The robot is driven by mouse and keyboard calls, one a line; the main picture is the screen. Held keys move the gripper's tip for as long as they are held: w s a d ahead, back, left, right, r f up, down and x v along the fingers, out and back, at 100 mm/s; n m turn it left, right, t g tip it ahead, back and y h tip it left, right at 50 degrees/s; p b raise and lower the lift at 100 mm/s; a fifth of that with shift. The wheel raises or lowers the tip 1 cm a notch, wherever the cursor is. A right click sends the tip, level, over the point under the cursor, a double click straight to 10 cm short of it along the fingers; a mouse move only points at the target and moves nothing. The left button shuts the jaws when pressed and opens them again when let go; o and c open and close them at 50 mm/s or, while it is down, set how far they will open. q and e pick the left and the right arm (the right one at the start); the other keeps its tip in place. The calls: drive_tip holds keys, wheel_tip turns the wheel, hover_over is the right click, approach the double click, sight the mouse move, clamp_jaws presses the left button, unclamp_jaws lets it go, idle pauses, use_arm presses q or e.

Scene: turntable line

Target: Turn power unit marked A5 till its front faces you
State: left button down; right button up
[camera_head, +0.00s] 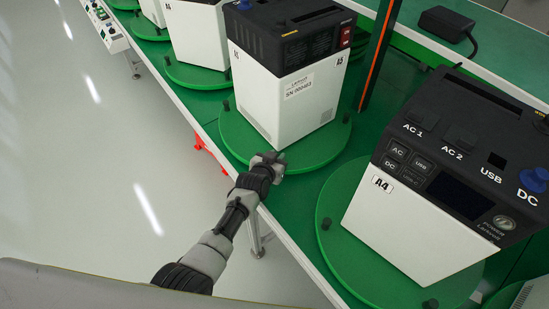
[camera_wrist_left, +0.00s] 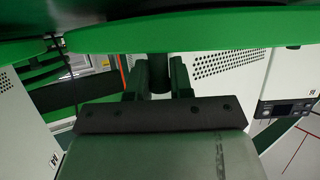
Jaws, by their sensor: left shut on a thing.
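The power unit A5 (camera_head: 310,95) is a white box with a black top, standing on a round green turntable (camera_head: 240,139). A side with a serial-number sticker faces the near right, and red switches show at its upper right. Its front panel with a screen is not visible in the head view. My left gripper (camera_head: 272,160) is at the turntable's near edge. In the left wrist view, my left gripper (camera_wrist_left: 158,80) is shut on a dark peg (camera_wrist_left: 158,70) at the green rim. My right gripper is not in view.
Power unit A4 (camera_head: 375,228) stands on the neighbouring turntable (camera_head: 328,200) at the right, its screen and buttons showing. More units on turntables (camera_head: 198,76) line the green bench at the upper left. A black adapter (camera_head: 440,22) lies at the back. Clear floor lies to the left.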

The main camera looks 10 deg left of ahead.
use_arm(q)
drive_tip(key=shift+w+a+r, duration=0.1)
drive_tip(key=shift+a, duration=0.15)
drive_tip(key=c, duration=1)
unclamp_jaws()
drive_tip(key=shift+a, duration=0.1)
drive_tip(key=shift+c, duration=0.2)
drive_tip(key=shift+s, duration=0.45)
drive_tip(key=v, duration=1)
drive_tip(key=shift+p, duration=0.35)
drive_tip(key=shift+a, duration=0.1)
